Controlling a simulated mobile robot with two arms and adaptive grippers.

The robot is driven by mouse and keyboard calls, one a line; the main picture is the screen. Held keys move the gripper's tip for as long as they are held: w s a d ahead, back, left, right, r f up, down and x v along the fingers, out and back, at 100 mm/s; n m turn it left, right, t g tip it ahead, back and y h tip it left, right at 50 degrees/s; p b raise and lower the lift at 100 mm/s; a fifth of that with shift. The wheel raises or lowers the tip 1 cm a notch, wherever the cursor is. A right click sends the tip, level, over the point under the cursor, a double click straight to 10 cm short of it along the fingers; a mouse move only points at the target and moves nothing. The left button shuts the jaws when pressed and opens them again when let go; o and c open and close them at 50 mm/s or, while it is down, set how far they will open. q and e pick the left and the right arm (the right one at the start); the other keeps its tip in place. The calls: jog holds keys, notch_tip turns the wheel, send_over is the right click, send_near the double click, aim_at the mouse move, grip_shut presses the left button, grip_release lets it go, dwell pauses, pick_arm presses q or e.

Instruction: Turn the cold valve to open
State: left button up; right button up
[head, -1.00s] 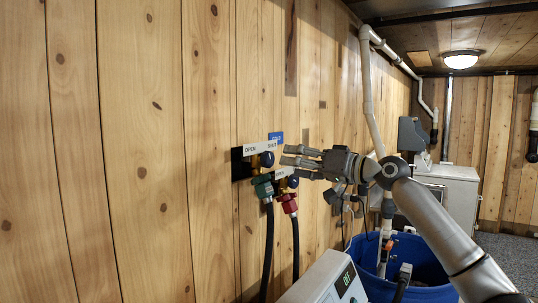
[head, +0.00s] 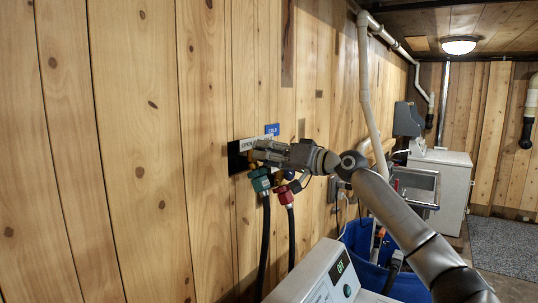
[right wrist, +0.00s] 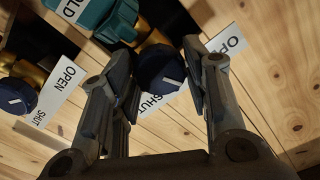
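The cold valve is a dark blue round knob (right wrist: 160,70) with a white pointer line, beside a teal fitting (right wrist: 100,18) lettered "OLD" in the right wrist view. Its white label (right wrist: 150,103) reads SHUT at one end and "OP" at the other. My right gripper (right wrist: 158,55) is open, with one finger on each side of the knob; I cannot tell whether they touch it. In the head view, my right gripper (head: 256,151) is at the valves and hides the cold knob. The teal fitting (head: 260,181) hangs below it. My left gripper is not in view.
A second blue knob (right wrist: 18,96) with an OPEN/SHUT label is close beside the gripper. A red fitting (head: 282,194) with a dark hose hangs beside the teal one. A white machine (head: 318,278) stands below, with a blue tub (head: 360,240) behind it.

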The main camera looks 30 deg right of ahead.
jog(key=c, duration=0.4)
jog(key=shift+c, duration=0.2)
jog(key=shift+n+b, duration=1.5)
jog(key=shift+n, duration=2)
jog(key=o, duration=1)
